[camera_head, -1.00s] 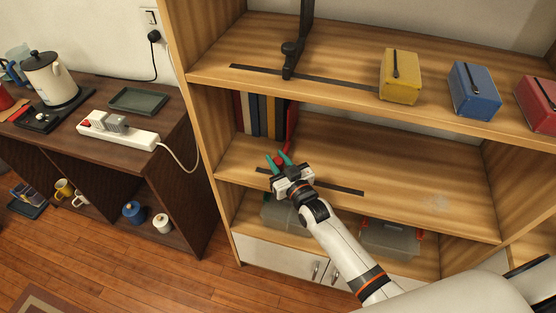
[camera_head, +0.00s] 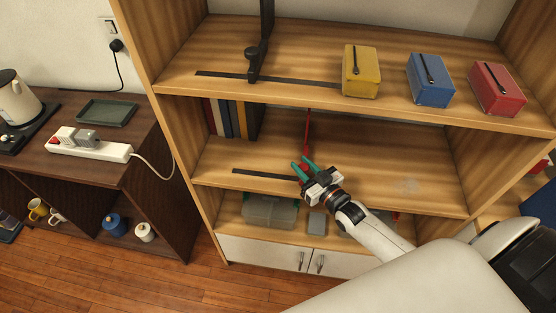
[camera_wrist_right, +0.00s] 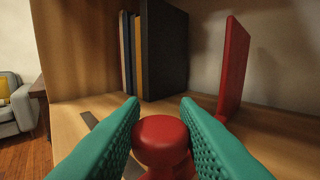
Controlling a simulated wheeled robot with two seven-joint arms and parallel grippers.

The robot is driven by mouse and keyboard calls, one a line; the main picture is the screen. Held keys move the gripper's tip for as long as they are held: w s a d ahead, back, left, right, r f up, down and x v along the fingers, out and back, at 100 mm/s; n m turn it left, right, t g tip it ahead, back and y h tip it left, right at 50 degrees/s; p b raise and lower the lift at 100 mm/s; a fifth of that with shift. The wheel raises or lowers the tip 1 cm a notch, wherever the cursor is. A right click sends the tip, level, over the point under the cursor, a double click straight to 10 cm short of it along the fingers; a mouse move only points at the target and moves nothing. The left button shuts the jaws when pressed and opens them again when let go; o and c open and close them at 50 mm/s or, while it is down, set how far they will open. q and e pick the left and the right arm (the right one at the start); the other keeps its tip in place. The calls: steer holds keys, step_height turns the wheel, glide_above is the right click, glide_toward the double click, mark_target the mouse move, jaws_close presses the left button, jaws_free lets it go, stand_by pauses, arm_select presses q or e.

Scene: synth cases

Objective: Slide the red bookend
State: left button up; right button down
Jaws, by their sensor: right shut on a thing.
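The red bookend is a thin upright plate (camera_head: 307,130) on the middle shelf, to the right of a row of books (camera_head: 236,119), with a clear gap between. In the right wrist view its red plate (camera_wrist_right: 235,68) stands at the right, and its round red knob (camera_wrist_right: 160,139) sits between the green fingers. My right gripper (camera_head: 303,167) is shut on this knob near the shelf's front; the fingers partly hide it in the head view. My left gripper is not in view.
A dark slot strip (camera_head: 262,174) runs along the middle shelf. The shelf above holds a black bookend (camera_head: 263,45) and yellow (camera_head: 361,72), blue (camera_head: 430,80) and red (camera_head: 497,88) boxes. The middle shelf is clear to the right of my gripper.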

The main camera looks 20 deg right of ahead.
steer(key=s+d, duration=0.2)
steer(key=d, duration=0.1)
steer(key=s+d, duration=0.1)
steer(key=shift+d, duration=0.15)
steer(key=c, duration=1.1)
jaws_free()
steer(key=shift+s+d+b, duration=0.3)
steer(key=shift+s+d, duration=0.05)
steer(key=shift+s, duration=1.6)
steer(key=shift+s+d+b, duration=0.3)
steer(key=shift+s+d, duration=0.1)
steer(key=shift+s, duration=1.55)
steer(key=shift+s+d+b, duration=0.3)
steer(key=shift+s+d, duration=0.05)
steer(key=shift+s, duration=1.6)
